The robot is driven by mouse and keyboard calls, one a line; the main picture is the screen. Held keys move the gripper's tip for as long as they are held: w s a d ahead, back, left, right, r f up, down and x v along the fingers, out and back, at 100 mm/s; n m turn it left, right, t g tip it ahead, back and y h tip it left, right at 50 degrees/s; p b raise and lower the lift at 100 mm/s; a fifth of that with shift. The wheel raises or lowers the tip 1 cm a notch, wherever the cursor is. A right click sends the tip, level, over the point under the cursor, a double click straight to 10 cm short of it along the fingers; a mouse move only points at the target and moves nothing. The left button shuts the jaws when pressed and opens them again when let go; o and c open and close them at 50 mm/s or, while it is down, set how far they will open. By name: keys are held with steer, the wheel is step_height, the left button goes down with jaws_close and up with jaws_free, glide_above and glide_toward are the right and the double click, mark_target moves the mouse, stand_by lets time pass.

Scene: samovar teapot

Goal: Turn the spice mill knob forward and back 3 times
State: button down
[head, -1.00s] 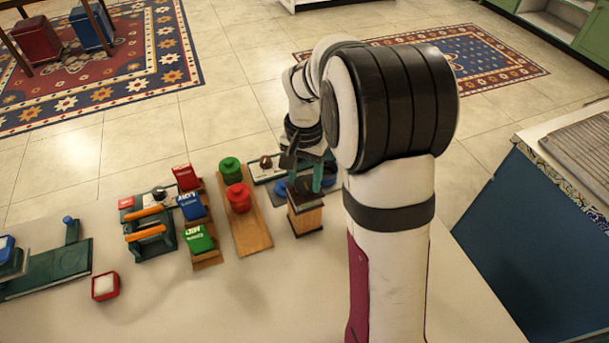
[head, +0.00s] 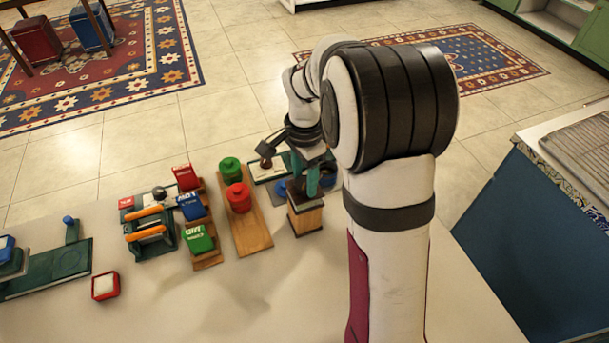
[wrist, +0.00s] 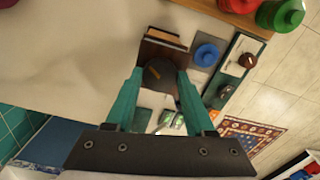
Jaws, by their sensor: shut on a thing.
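The spice mill (head: 306,218) is a small wooden box with a dark top, standing upright on the white table at the far end of the row. Its dark round knob (wrist: 158,75) shows in the wrist view between the green fingers of my gripper (wrist: 160,80). The fingers are shut on the knob, one on each side. In the head view my gripper (head: 313,180) points down onto the mill's top and hides the knob. The mill's wooden side (wrist: 165,37) also shows in the wrist view.
A wooden board (head: 252,228) with a red canister (head: 239,198) and a green canister (head: 230,170) stands left of the mill. A blue round piece (wrist: 206,55) and a plate with a brown knob (wrist: 247,61) are close by. The table's near area is clear.

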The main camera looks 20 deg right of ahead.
mark_target(305, 182)
steer(key=m, duration=0.5)
steer(key=shift+m, duration=2.4)
steer(key=shift+c, duration=1.3)
jaws_free()
step_height(305, 182, up, 16)
steer(key=shift+f, duration=0.1)
